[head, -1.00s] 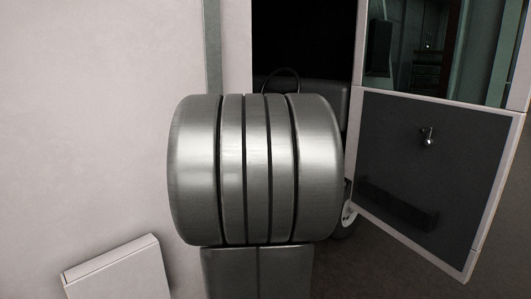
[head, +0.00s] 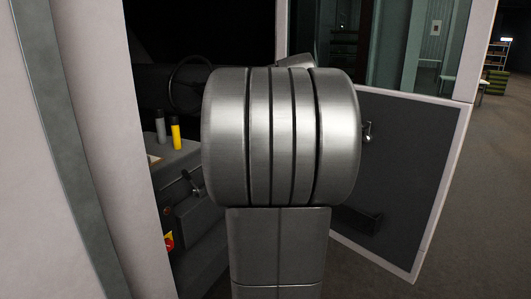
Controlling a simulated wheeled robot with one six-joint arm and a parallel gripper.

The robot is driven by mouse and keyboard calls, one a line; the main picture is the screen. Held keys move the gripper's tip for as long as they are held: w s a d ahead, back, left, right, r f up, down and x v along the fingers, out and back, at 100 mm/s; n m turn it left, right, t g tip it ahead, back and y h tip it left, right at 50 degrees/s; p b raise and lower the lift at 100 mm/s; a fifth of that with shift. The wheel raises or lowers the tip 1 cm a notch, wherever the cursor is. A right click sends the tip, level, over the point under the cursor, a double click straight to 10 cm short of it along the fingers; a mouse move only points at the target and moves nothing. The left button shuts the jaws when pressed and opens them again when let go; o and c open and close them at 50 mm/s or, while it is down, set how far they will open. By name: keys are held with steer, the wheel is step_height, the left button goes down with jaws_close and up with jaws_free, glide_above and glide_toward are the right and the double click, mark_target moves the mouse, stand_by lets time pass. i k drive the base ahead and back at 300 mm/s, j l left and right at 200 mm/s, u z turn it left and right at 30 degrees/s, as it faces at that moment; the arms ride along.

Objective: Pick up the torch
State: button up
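Two small upright cylinders stand side by side on a grey console inside the open cab. One is a yellow cylinder with a dark top (head: 176,137), and the other is a grey cylinder with a dark top (head: 160,127). Either could be the torch; I cannot tell which at this size. My own large metal arm link fills the middle of the view and hides part of the cab to the right of the cylinders. My gripper is not in view.
The grey console (head: 178,158) has a lever and a red-and-yellow knob (head: 168,241). A dark steering wheel (head: 175,88) is behind it. A pale wall post (head: 95,120) borders the opening at left. The open door (head: 412,165) stands at right, with free floor (head: 485,230) beyond.

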mark_target(174, 121)
steer(key=i+l+z, duration=0.1)
steer(key=i, duration=0.55)
steer(key=i+l+z, duration=0.1)
steer(key=i, duration=0.6)
steer(key=i+u, duration=0.2)
steer(key=u, duration=0.2)
steer(key=i+l+u, duration=0.1)
steer(key=i+u, duration=0.15)
steer(key=u, duration=0.2)
steer(key=i+l+u, duration=0.15)
steer(key=u, duration=0.25)
steer(key=i+l+u, duration=0.2)
steer(key=u, duration=0.2)
steer(key=i+l+u, duration=0.2)
steer(key=u, duration=0.15)
steer(key=i+l+u, duration=0.25)
steer(key=u, duration=0.15)
steer(key=i+l+u, duration=0.15)
steer(key=l+u, duration=0.2)
